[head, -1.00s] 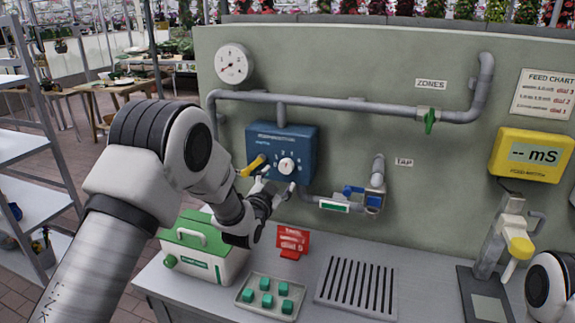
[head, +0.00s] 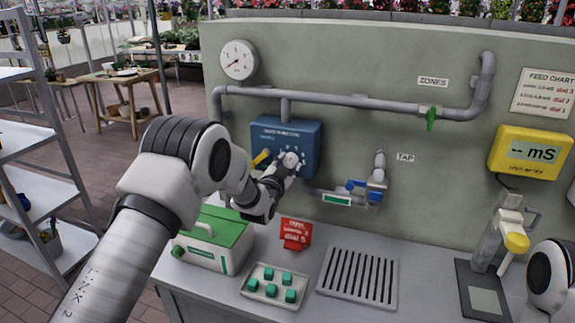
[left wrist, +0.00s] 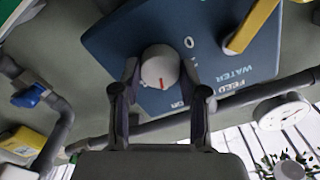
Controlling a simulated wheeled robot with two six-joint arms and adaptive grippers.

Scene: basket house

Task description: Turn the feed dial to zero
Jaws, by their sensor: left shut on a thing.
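The feed dial (head: 290,159) is a round pale knob on the front of the blue feeder box (head: 311,141) on the wall panel. In the left wrist view the dial (left wrist: 160,64) shows a short red mark on its face, and a numeral that looks like 0 is printed on the box beside it. My left gripper (left wrist: 160,76) has one finger on each side of the dial and is shut on it. In the head view the left gripper (head: 283,173) partly covers the dial's scale.
A yellow lever (head: 261,158) sticks out just left of the dial. Grey pipes (head: 350,99) run above. A blue-handled tap (head: 372,187) is to the right. Below are a green-lidded box (head: 215,235), a red sign (head: 296,233) and a tray (head: 256,293) of green blocks.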

